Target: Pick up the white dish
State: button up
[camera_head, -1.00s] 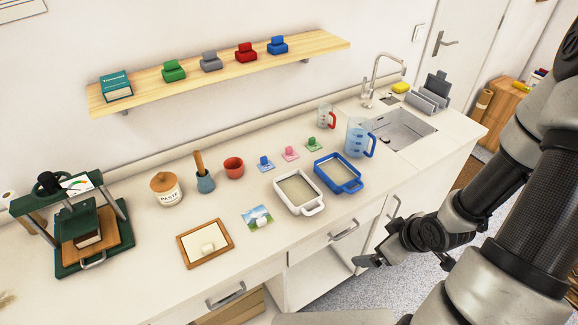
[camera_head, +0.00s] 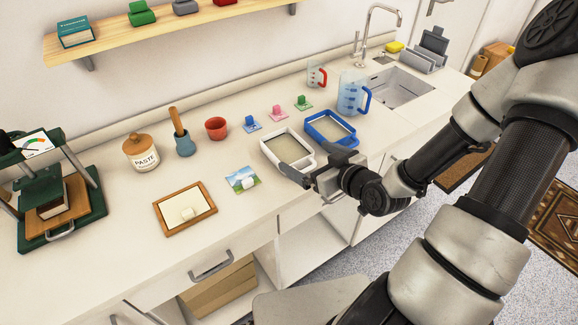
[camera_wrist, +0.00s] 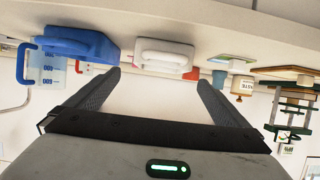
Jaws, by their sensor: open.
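The white dish (camera_head: 287,148) is a shallow rectangular tray with end handles. It sits on the counter beside a similar blue dish (camera_head: 330,127). In the upside-down wrist view the white dish (camera_wrist: 165,52) appears above the gap between my fingers, and the blue dish (camera_wrist: 78,42) is to its left. My gripper (camera_head: 314,165) is open and empty at the counter's front edge, close to the dish's near end. Its fingers are spread in the wrist view (camera_wrist: 158,82). The near handle is partly hidden by the gripper in the head view.
A measuring jug (camera_head: 353,95) stands behind the blue dish. Small coloured stamps (camera_head: 277,112), a red cup (camera_head: 216,128), a mortar (camera_head: 184,143) and a paste jar (camera_head: 141,152) line the back. A picture card (camera_head: 242,180) and wooden frame (camera_head: 185,208) lie to the left.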

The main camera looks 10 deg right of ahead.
aim_at(289, 158)
jog(key=x, duration=0.9)
jog(key=shift+w+a, duration=0.25)
jog(key=shift+a, duration=0.05)
jog(key=shift+r, duration=0.1)
jog(key=c, duration=1.4)
